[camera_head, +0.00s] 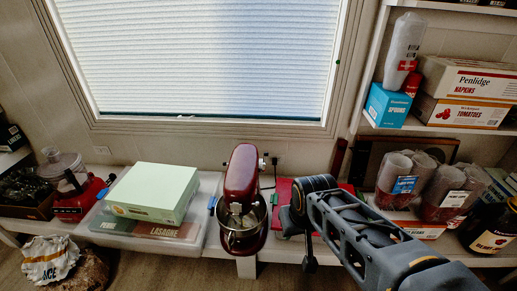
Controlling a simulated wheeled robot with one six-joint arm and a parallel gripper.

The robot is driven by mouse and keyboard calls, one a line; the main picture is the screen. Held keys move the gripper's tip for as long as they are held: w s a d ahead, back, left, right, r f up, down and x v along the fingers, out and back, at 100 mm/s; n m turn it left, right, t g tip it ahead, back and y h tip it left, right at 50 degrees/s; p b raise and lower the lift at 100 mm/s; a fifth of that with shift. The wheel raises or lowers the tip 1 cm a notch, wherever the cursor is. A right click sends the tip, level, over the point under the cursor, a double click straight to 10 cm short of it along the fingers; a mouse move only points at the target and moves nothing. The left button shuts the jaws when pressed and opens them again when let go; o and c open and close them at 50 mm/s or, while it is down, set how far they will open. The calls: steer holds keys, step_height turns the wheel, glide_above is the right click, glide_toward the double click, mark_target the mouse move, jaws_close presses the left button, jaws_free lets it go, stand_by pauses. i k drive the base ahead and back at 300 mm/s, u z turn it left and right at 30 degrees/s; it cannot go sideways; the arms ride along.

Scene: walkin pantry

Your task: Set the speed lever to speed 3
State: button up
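A red stand mixer (241,172) stands on the white counter below the window, with a steel bowl (243,241) under its head. Small silver and dark fittings (262,162) show on the right side of its head. I cannot tell which is the speed lever or where it is set. My arm reaches in from the lower right. My gripper (297,222) is a dark shape just right of the mixer, apart from it in the picture. Its fingers are too dark and small to tell open from shut.
A pale green box (153,192) on a clear lidded bin (200,215) stands left of the mixer. A red item (283,196) lies behind my gripper. A wall outlet (270,160) is behind the mixer.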

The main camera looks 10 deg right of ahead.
mark_target(266, 153)
steer(key=i, duration=0.3)
steer(key=k, duration=1.2)
steer(key=u, duration=0.5)
steer(key=i, duration=1.6)
steer(key=z, duration=1)
